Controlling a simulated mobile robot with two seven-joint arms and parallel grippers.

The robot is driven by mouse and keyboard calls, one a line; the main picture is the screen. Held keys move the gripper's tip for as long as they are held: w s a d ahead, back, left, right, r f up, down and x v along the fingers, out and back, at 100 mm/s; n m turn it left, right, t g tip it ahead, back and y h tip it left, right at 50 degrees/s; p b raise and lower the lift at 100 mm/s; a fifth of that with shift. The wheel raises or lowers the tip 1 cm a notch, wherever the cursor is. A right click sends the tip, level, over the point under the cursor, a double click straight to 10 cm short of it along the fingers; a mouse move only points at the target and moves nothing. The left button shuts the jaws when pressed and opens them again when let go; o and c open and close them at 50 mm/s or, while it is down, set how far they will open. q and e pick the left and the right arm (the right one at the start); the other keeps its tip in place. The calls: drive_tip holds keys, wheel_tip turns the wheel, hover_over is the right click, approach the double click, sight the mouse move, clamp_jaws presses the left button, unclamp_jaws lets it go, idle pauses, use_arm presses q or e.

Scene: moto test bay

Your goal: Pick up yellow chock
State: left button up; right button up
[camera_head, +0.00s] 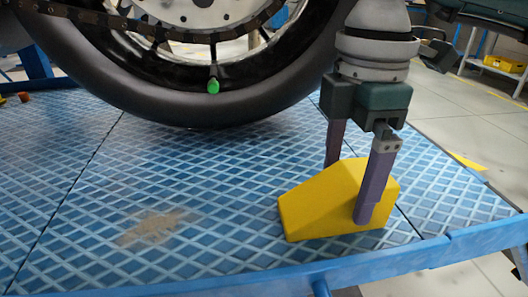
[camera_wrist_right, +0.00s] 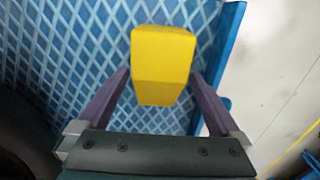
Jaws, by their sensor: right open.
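The yellow chock (camera_head: 325,203) is a wedge-shaped block lying on the blue lift platform, near its front edge and right of the tyre. My right gripper (camera_head: 352,195) points down over its taller right end, one purple finger in front of the chock and the other behind it. In the right wrist view the chock (camera_wrist_right: 162,65) lies between the two open fingers (camera_wrist_right: 164,85), with a gap visible on each side. My left gripper is not in view.
The motorcycle wheel (camera_head: 185,112) with a green valve cap (camera_head: 213,86) stands on the platform (camera_head: 225,165) behind the chock. A brownish stain (camera_head: 152,227) marks the platform left of it. A yellow bin (camera_head: 505,63) sits on a far shelf. Platform left of the chock is clear.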

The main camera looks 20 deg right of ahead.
wheel_tip(320, 180, down, 3)
drive_tip(key=shift+d+r, duration=0.1)
clamp_jaws()
idle(0.8)
